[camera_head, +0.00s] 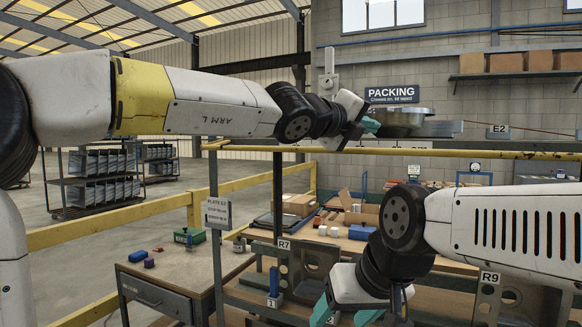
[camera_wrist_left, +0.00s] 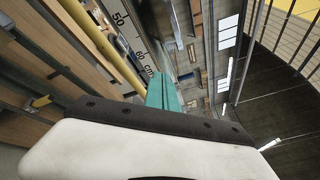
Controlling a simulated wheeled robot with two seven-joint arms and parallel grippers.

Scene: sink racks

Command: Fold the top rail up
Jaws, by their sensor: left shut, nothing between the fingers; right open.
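The yellow top rail (camera_head: 470,154) runs level across the head view, on dark posts. In the left wrist view, a yellow bar (camera_wrist_left: 103,43) that looks like this rail runs slantwise beside the fingers. My left gripper (camera_head: 371,125) has its teal fingers shut and empty, just above the rail in the picture; I cannot tell if they touch it. The shut fingers also show in the left wrist view (camera_wrist_left: 165,92). My right gripper (camera_head: 345,317) is open, low in the head view and well below the rail; its fingertips are partly cut off by the frame edge.
A metal pan (camera_head: 404,117) sits behind the left fingers. A workbench with boxes and a blue block (camera_head: 361,232) lies below the rail. Plates marked R7 (camera_head: 284,245) and R9 (camera_head: 490,278) are near my right arm.

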